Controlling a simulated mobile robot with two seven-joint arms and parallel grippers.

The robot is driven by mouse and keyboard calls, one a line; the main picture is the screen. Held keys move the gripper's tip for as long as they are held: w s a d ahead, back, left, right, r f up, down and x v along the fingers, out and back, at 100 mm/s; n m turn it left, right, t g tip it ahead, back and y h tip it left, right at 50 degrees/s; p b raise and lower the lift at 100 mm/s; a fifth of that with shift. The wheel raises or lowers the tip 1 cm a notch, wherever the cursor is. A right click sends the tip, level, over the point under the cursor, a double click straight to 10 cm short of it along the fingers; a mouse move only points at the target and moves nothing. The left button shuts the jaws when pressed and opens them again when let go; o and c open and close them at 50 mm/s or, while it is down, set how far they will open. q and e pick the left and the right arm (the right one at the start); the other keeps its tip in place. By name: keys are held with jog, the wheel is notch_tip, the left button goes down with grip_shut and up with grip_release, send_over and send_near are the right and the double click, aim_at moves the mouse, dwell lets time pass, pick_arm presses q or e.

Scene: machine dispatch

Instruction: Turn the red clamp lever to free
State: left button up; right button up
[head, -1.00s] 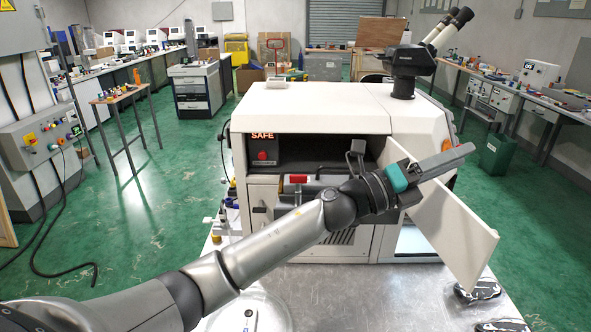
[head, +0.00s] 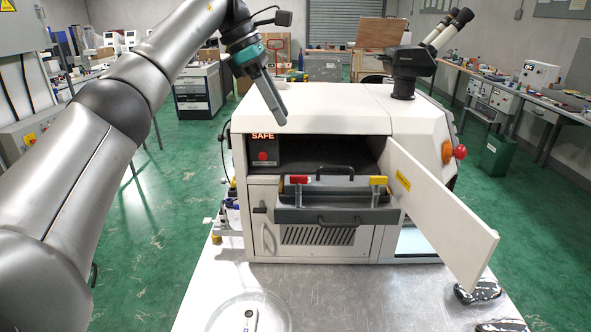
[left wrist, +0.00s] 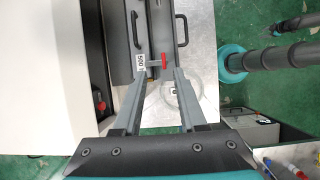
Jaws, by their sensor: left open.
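The red clamp lever (head: 299,180) sits at the left end of the pulled-out grey drawer (head: 325,216) of the white machine. A yellow clamp lever (head: 378,181) sits at the right end. My left gripper (head: 279,116) is raised above the machine's top front edge, up and left of the red lever, apart from it. In the left wrist view the left gripper (left wrist: 160,73) is open and empty, with the red lever (left wrist: 163,60) showing between and just beyond its fingertips.
The white door (head: 440,215) stands open on the right. A black handle (head: 335,170) rises behind the levers. A lit SAFE sign (head: 263,136) and a red button (head: 263,156) are at the left of the opening. The metal table (head: 370,300) in front is largely clear.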

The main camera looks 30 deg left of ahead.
aim_at(299, 176)
pick_arm(q)
jog(key=shift+g, duration=0.3)
jog(key=x, duration=0.4)
jog(key=a+x, duration=0.1)
jog(key=x, duration=0.4)
jog(key=s+f+x, duration=0.1)
jog(key=x, duration=0.3)
jog(key=shift+a+f+b, duration=0.2)
jog(key=shift+a+b, duration=0.05)
jog(key=shift+b, duration=0.15)
grip_shut()
